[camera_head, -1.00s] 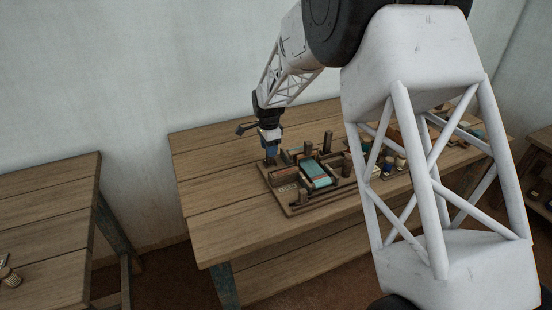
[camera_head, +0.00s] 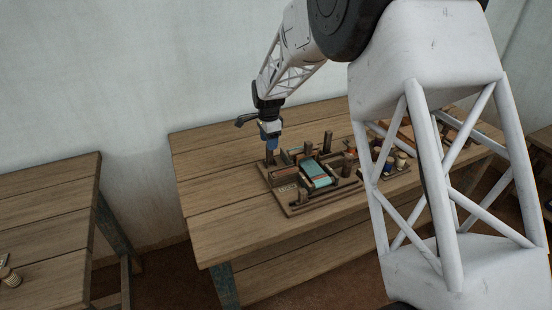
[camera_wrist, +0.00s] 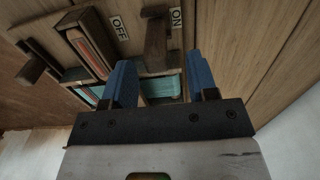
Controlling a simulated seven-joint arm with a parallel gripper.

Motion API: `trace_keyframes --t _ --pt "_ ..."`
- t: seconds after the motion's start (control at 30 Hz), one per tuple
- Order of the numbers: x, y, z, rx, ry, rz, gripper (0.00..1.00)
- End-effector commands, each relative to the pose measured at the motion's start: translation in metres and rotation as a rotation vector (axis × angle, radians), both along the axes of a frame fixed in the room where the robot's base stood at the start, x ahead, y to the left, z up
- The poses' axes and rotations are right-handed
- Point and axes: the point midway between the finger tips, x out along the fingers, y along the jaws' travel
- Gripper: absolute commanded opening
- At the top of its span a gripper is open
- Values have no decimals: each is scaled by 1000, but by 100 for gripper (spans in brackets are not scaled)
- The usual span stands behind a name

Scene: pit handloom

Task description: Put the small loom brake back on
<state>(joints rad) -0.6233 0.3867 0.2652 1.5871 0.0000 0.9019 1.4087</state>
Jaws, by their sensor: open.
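The small loom (camera_head: 318,172) sits on the wooden table, with a turquoise cloth (camera_head: 316,172) in its middle. A dark wooden lever, which looks like the brake (camera_wrist: 156,45), stands at the loom's left end (camera_head: 270,158) in the head view. In the wrist view it lies between an OFF label (camera_wrist: 119,28) and an ON label (camera_wrist: 176,17), closer to ON. My gripper (camera_head: 270,145) is open just above the lever; its blue fingers (camera_wrist: 159,64) are spread on either side of it in the wrist view, and no grip shows.
Spools and small items (camera_head: 392,160) stand to the right of the loom, partly behind my arm. Several wooden posts (camera_head: 328,142) rise from the loom. The table (camera_head: 215,210) is bare left and front. Another table (camera_head: 45,215) stands at left.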

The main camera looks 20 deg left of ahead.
Motion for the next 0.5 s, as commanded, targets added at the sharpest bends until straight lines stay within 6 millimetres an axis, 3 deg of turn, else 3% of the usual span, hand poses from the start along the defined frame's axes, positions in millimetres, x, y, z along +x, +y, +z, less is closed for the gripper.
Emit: trace_keyframes --t 0.5 --pt "0 0 31 1 -1 0 53"
